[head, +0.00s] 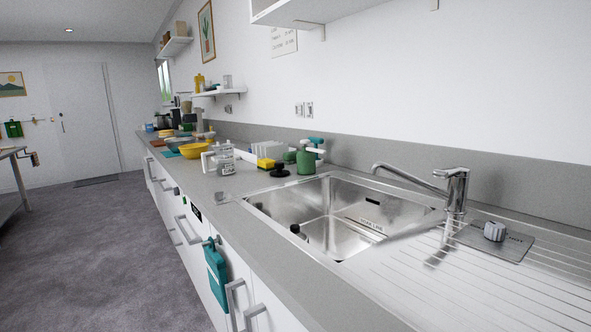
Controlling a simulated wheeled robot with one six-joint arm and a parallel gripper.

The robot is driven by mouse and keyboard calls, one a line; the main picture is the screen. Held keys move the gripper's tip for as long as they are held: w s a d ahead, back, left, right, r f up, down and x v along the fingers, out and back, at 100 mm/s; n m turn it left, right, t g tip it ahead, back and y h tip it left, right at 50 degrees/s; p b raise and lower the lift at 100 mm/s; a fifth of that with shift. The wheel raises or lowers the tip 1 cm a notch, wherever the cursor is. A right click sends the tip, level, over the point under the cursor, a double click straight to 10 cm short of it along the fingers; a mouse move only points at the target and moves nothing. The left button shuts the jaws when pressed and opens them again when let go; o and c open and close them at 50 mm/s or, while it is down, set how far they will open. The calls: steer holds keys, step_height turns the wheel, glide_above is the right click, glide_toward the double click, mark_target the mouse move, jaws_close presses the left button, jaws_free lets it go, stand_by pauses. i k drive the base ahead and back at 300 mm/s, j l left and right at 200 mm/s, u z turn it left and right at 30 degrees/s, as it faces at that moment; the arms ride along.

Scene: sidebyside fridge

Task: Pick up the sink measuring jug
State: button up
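A clear measuring jug (224,159) with markings on its side and a pale handle on its left stands upright on the grey worktop (245,186). It is left of the sink (335,220), near the front edge of the worktop, in front of a yellow bowl (195,151). My gripper is not in view.
A yellow sponge (265,163), a dark round item (280,171) and green bottles (306,161) stand right of the jug. Bowls crowd the worktop behind it. A tap (456,190) rises behind the sink. A teal towel (216,272) hangs at the cabinet front. The floor (95,245) at left is clear.

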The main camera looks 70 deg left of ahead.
mark_target(224, 159)
steer(key=k+j+u, duration=0.15)
steer(key=k+j, duration=0.15)
steer(key=k, duration=0.2)
steer(key=k+j+u, duration=0.15)
steer(key=k+j, duration=0.2)
steer(key=k, duration=0.15)
steer(key=u, duration=1.8)
